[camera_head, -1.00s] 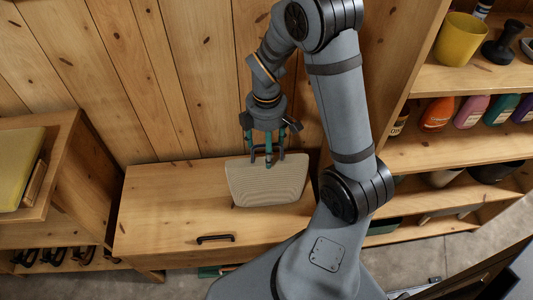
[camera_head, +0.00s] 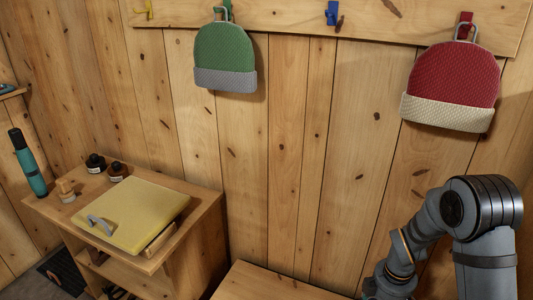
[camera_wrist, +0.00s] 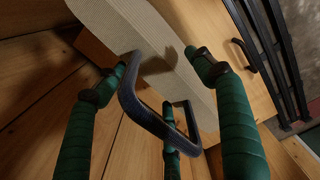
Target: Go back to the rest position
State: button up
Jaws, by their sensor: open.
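My gripper (camera_wrist: 160,82) shows in the wrist view with its green-wrapped fingers spread open. A dark loop handle (camera_wrist: 150,112) stands between the fingers, attached to or lying against a beige ribbed item (camera_wrist: 165,62). I cannot tell whether any finger touches the loop. The beige item lies on a wooden bench top (camera_wrist: 245,85). In the head view only part of my arm shows at the lower right; the fingers and beige item are out of view there.
A green cap (camera_head: 225,52) and a red cap (camera_head: 455,80) hang from a wall rail (camera_head: 280,12); its blue hook (camera_head: 332,13) is bare.

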jog(key=shift+r, duration=0.3)
dwell(0.4)
jog(key=shift+r+p, duration=0.9)
jog(key=shift+r, duration=2.5)
jog(key=f, duration=0.4)
jog(key=f+b, duration=0.1)
jog(key=f, duration=0.2)
jog(key=shift+w+f, duration=0.2)
jog(key=shift+f, duration=0.15)
jog(key=shift+s+d+r, duration=0.2)
jog(key=shift+s+r, duration=0.55)
jog(key=shift+r, duration=0.25)
jog(key=shift+s+d+r, duration=0.15)
jog(key=shift+s+r, duration=0.1)
jog(key=shift+s, duration=0.2)
jog(key=shift+s+d+r, duration=0.1)
jog(key=shift+s+r, duration=0.1)
jog(key=shift+s, duration=0.2)
jog(key=shift+r, duration=0.1)
